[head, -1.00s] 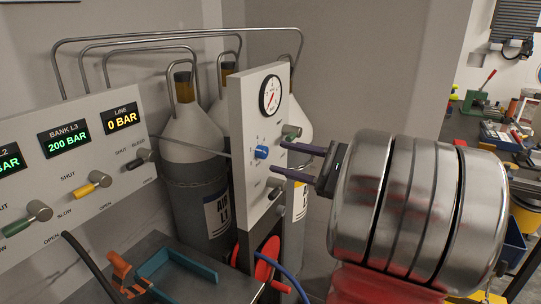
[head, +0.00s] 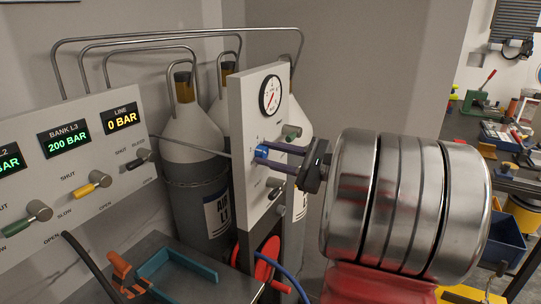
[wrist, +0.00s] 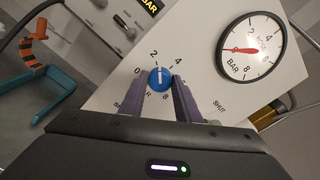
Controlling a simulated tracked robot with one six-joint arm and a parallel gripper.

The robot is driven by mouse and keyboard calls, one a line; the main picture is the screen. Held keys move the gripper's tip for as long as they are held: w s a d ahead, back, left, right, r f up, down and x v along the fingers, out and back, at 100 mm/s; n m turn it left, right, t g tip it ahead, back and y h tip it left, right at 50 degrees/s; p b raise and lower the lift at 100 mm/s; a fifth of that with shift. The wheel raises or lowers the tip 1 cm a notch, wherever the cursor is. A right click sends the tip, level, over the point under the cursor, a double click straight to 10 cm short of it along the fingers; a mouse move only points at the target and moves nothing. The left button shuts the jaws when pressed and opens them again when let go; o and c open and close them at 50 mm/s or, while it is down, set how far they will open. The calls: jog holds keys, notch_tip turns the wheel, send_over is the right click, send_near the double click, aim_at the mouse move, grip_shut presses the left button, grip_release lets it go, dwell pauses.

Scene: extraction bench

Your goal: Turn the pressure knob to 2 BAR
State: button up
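The blue pressure knob (head: 262,151) is on the light upright panel (head: 246,110), and it also shows in the wrist view (wrist: 160,78). Its scale shows 0, 2, 4 and 8; the white mark stands upright in the wrist view, apparently between 2 and 4, but its pointing end is unclear. My gripper (head: 264,155) has its two purple fingers on either side of the knob; in the wrist view (wrist: 161,84) the tips flank it closely. Whether they press on it, I cannot tell. The round gauge (wrist: 251,48) has its red needle left, at the low end.
A red handwheel (head: 268,268) is below. The LINE display (head: 121,119) reads 0 BAR, and BANK L3 (head: 65,138) reads 200 BAR. Gas cylinders (head: 192,140) stand behind.

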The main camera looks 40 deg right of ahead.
jog(key=c, duration=0.6)
jog(key=shift+n, duration=0.3)
jog(key=shift+f+n, duration=0.1)
jog(key=shift+n, duration=0.7)
jog(key=o, duration=1.1)
jog(key=shift+c, duration=0.2)
